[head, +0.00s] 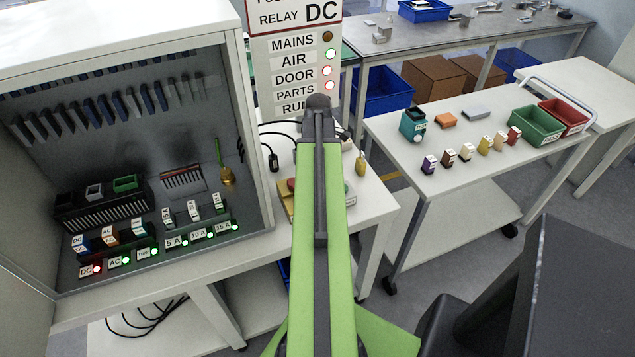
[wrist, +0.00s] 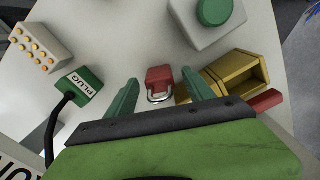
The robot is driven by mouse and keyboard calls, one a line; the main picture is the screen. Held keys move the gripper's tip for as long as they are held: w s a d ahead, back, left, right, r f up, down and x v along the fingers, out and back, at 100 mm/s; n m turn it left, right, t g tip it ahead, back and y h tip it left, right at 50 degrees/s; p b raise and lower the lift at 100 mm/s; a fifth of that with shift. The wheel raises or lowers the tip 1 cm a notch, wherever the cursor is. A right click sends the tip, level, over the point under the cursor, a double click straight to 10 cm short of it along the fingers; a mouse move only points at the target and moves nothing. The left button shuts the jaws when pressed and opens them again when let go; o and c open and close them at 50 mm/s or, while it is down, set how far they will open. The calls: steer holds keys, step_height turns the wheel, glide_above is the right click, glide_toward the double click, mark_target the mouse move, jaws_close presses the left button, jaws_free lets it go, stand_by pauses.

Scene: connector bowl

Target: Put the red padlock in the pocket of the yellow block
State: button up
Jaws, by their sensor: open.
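The red padlock (wrist: 159,75) lies on the white table top in the wrist view, with its silver shackle toward my gripper. My gripper (wrist: 160,79) is open, and its two green fingers stand left and right of the padlock in the picture. A gap shows on both sides, and I cannot tell how high the fingers are above the table. The yellow block (wrist: 240,73) is just right of the right finger, its hollow pocket showing; that finger hides part of its left end. In the head view my arm hides the gripper and most of this table area.
In the wrist view a green plug (wrist: 82,86) with a black cable and a white box with orange dots (wrist: 40,47) lie left. A box with a green button (wrist: 213,14) stands beyond. A red bar (wrist: 265,101) lies beside the block. A grey cabinet (head: 130,150) stands left.

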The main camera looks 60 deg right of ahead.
steer(key=shift+f, duration=0.2)
steer(key=shift+c, duration=0.3)
jaws_close()
steer(key=shift+r+p, duration=0.65)
steer(key=shift+p, duration=0.2)
step_height(320, 180, up, 4)
steer(key=p, duration=0.4)
steer(key=s+d+r+p, duration=0.4)
steer(key=s+r+p, duration=0.1)
steer(key=s, duration=0.6)
steer(key=shift+r+p, duration=0.35)
